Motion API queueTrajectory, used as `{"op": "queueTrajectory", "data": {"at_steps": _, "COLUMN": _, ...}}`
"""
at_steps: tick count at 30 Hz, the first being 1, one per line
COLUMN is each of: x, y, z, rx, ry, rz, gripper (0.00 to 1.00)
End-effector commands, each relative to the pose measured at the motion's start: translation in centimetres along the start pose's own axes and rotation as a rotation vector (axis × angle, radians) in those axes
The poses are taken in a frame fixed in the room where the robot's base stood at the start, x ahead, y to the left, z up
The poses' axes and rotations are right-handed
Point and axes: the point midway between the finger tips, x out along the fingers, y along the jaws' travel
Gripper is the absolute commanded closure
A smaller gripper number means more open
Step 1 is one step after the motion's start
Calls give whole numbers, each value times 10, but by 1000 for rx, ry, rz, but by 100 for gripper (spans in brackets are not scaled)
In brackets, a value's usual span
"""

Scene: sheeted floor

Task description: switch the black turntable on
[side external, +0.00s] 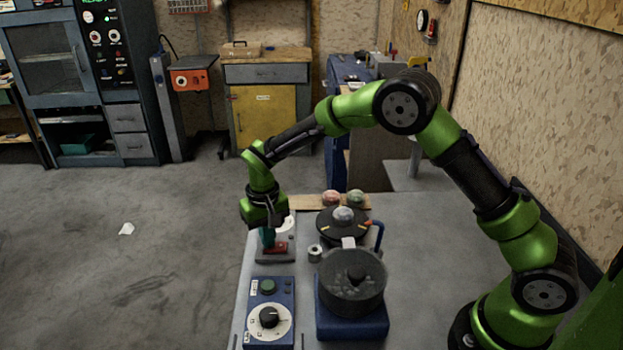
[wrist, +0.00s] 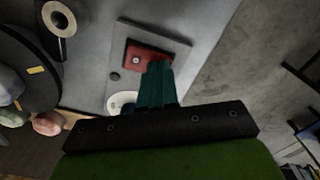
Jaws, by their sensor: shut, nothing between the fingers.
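The black turntable (side external: 331,228) is a dark round disc right of my gripper, with a grey-blue ball on it and small orange or yellow marks. Part of it shows at the left of the wrist view (wrist: 35,92). Left of it sits a grey plate with a red switch (side external: 280,248), which also shows in the wrist view (wrist: 139,55). My gripper (side external: 268,243) points down with its teal fingers together and empty. In the wrist view the fingertips (wrist: 158,66) are over or against the right part of the red switch; I cannot tell whether they touch.
A white round part (wrist: 118,99) sits beside the switch. A small grey roll (side external: 315,253) stands near the turntable. In front are a blue box with a dial (side external: 257,318) and a dark pot (side external: 350,292) on a blue base. Pink (side external: 331,198) and green balls lie behind.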

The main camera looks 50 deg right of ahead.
Motion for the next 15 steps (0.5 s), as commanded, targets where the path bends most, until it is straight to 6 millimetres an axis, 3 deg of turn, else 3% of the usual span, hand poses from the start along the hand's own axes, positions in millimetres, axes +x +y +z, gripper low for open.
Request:
{"op": "queueTrajectory", "data": {"at_steps": 5, "x": -1, "y": 0, "z": 0, "rx": 1, "ry": -1, "rz": 1, "gripper": 100}}
{"op": "queueTrajectory", "data": {"at_steps": 15, "x": -28, "y": 0, "z": 0, "rx": -1, "ry": 1, "rz": 0, "gripper": 100}}
